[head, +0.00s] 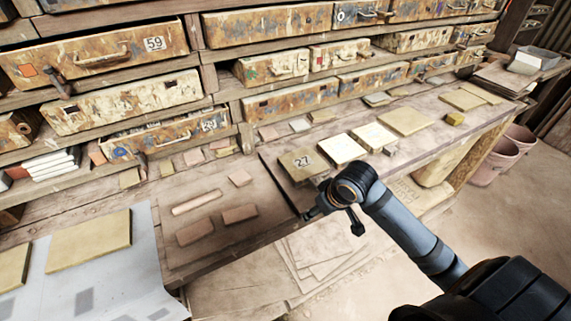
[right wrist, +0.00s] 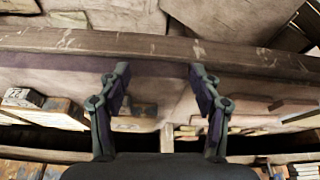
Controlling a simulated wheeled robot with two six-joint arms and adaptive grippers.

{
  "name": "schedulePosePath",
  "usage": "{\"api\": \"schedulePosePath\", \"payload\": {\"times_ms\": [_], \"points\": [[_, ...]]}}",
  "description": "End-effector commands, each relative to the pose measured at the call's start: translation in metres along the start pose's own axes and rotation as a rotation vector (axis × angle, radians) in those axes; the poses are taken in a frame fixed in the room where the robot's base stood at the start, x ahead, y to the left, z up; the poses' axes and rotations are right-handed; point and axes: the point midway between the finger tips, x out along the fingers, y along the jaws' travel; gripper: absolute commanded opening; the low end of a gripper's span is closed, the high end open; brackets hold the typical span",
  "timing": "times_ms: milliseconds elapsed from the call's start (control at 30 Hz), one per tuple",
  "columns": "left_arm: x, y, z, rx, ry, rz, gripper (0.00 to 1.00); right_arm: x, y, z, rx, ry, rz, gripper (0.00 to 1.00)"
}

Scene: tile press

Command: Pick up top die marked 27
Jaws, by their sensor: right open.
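The die marked 27 (head: 297,168) is a flat olive-tan square lying on the wooden bench in the head view, with its dark number facing up. My right gripper (head: 314,207) is just in front of it, by the bench's front edge, and partly hidden by my own wrist. In the right wrist view my right gripper (right wrist: 159,85) is open, with nothing between its fingers. I cannot pick out the number 27 in that view. My left gripper is not in view.
Pale tiles (head: 341,149) and a tan tile (head: 405,121) lie to the right of the die. Reddish-brown blocks (head: 202,232) lie to its left. Painted drawers (head: 290,101) stand behind the bench. Pink buckets (head: 497,162) stand on the floor at right.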

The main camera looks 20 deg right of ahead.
Motion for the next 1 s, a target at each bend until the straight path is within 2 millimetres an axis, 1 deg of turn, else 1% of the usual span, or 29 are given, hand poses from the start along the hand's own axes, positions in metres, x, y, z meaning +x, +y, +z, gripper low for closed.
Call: {"api": "schedulePosePath", "payload": {"times_ms": [33,233,400,533,667,767,900,1000], "points": [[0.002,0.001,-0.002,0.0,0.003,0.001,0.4,-0.008,0.002,-0.004,-0.013,0.001,0.006,0.64],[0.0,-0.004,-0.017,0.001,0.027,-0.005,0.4,-0.039,0.033,-0.04,0.018,-0.001,0.014,0.64],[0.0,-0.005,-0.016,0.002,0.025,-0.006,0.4,-0.07,0.056,-0.062,0.058,-0.004,0.025,0.64],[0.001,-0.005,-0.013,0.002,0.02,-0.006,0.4,-0.083,0.064,-0.069,0.08,-0.007,0.026,0.64],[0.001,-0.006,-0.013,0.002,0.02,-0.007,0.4,-0.081,0.063,-0.069,0.084,-0.008,0.021,0.64],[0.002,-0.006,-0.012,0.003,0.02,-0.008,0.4,-0.067,0.062,-0.069,0.086,-0.007,0.017,0.64],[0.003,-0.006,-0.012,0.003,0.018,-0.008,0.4,-0.044,0.063,-0.069,0.087,-0.008,0.016,0.64],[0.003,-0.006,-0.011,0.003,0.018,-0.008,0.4,-0.034,0.064,-0.069,0.085,-0.008,0.02,0.64]]}}
